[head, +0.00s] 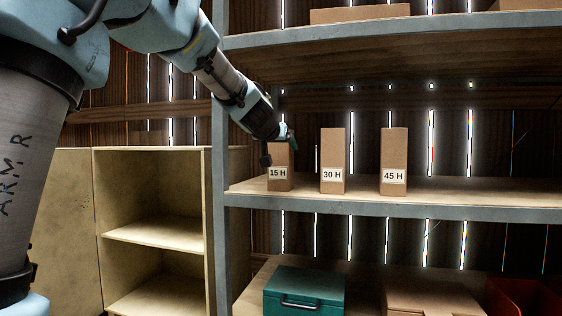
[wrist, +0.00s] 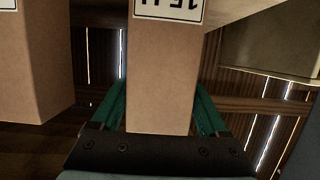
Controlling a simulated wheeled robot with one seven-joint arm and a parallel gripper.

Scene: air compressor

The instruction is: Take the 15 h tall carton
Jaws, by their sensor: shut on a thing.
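The 15 H tall carton (head: 280,172) is a brown upright box with a white label, standing at the left end of the middle shelf in the head view. My gripper (head: 280,140) is at its upper part. In the wrist view the same carton (wrist: 164,80) lies between the two green fingers of my gripper (wrist: 165,108), with its label upside down at the top. The fingers are shut on it. My gripper hides part of the carton's top in the head view.
The 30 H carton (head: 332,160) and 45 H carton (head: 394,161) stand to the right on the same shelf (head: 450,208). A grey shelf post (head: 221,180) is close on the left. Another shelf (head: 450,32) runs above. A green toolbox (head: 304,291) sits below.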

